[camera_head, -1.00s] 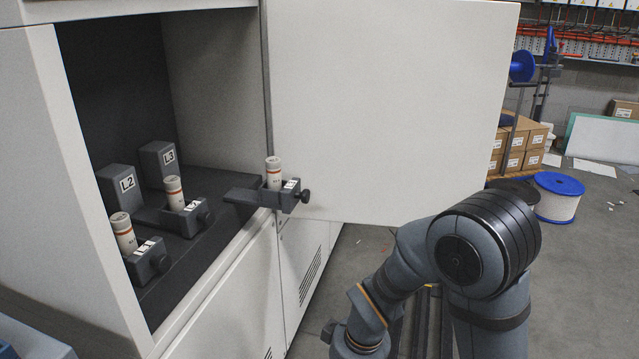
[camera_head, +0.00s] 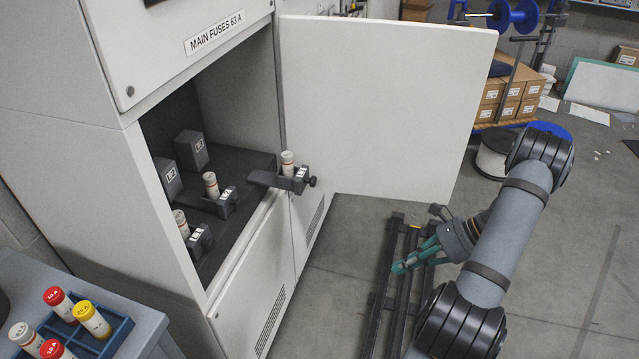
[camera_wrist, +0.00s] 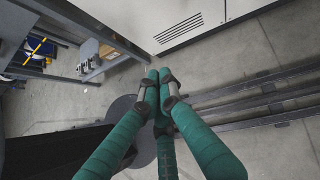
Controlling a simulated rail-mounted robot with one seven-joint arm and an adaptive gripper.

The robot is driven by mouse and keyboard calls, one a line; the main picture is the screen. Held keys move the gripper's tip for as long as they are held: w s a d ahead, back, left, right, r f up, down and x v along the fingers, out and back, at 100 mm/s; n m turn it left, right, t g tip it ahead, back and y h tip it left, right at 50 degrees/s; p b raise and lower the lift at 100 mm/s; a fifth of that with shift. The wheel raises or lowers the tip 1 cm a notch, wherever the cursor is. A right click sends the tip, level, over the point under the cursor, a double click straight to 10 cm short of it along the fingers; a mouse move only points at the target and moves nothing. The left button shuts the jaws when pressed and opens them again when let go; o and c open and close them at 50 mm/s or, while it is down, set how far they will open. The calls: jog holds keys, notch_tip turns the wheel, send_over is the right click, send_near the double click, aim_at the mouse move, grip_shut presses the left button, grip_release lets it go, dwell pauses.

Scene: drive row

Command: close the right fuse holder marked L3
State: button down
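The right fuse holder (camera_head: 292,181) is a dark grey drawer with a round knob and an upright white fuse (camera_head: 288,160). It is pulled out past the cabinet's front edge, near the open door. Its own label is too small to read; the L3 mark (camera_head: 199,147) shows on a dark block behind. My gripper (camera_head: 397,268) has teal fingers and hangs over the floor, right of and below the holder, well apart from it. In the wrist view the fingertips (camera_wrist: 158,76) meet with nothing between them.
The white cabinet door (camera_head: 385,105) stands open, right of the holder. Two other holders with fuses sit further left, one in the middle (camera_head: 222,204) and one in front (camera_head: 198,240). A blue fuse tray (camera_head: 118,333) is at lower left. Dark floor rails (camera_head: 384,290) lie below my gripper.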

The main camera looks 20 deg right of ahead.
jog(key=w+a+r+m+t+y, duration=0.2)
jog(key=w+r+t, duration=0.1)
jog(key=w+r, duration=0.25)
jog(key=m+t+y, duration=0.2)
jog(key=t, duration=0.2)
send_near(314, 184)
jog(key=p+x, duration=0.1)
jog(key=x, duration=0.6)
